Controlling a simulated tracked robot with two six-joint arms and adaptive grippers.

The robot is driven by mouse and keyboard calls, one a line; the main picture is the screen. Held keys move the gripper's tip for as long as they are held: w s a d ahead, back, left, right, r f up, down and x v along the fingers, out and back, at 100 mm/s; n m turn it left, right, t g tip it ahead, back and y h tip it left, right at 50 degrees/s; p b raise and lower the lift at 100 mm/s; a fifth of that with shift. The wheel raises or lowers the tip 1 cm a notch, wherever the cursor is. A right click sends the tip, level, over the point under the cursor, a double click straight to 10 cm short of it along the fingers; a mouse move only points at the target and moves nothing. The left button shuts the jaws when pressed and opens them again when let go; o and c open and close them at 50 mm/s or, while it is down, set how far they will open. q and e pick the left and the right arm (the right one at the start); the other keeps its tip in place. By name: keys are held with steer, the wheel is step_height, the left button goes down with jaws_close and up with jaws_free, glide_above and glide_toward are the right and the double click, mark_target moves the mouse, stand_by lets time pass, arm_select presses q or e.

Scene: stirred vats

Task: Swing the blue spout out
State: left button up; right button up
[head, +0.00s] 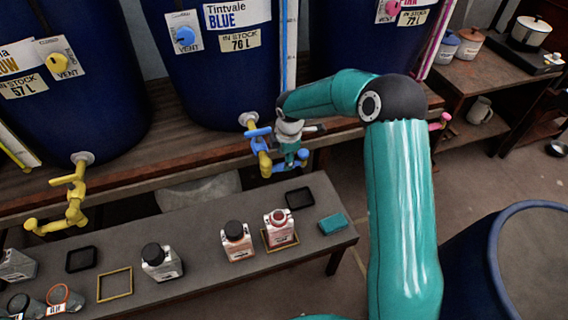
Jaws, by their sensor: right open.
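The blue spout (281,167) is part of the tap low on the middle vat, below the TINTVALE BLUE label. The tap has a yellowish collar, a blue lever (258,132) and a yellowish stretch under it. The spout's blue end shows to the right, partly behind my gripper. My right gripper (293,155) reaches down from the upper right and is open at the spout. Its fingers overlap the spout in the picture; I cannot tell whether they touch it. My left gripper is not in view.
A yellow tap (72,195) sticks out of the left vat. A low bench (195,265) below carries several bottles, square frames and a teal block (332,223). A pink tap (440,121) is right of my arm. A large blue drum (480,250) stands at lower right.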

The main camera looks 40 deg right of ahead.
steer(key=shift+w+d+f, duration=0.1)
steer(key=shift+w+f, duration=0.15)
steer(key=shift+f, duration=0.95)
steer(key=shift+w+d+f, duration=0.1)
steer(key=shift+w+f, duration=0.1)
steer(key=shift+f, duration=0.95)
jaws_close()
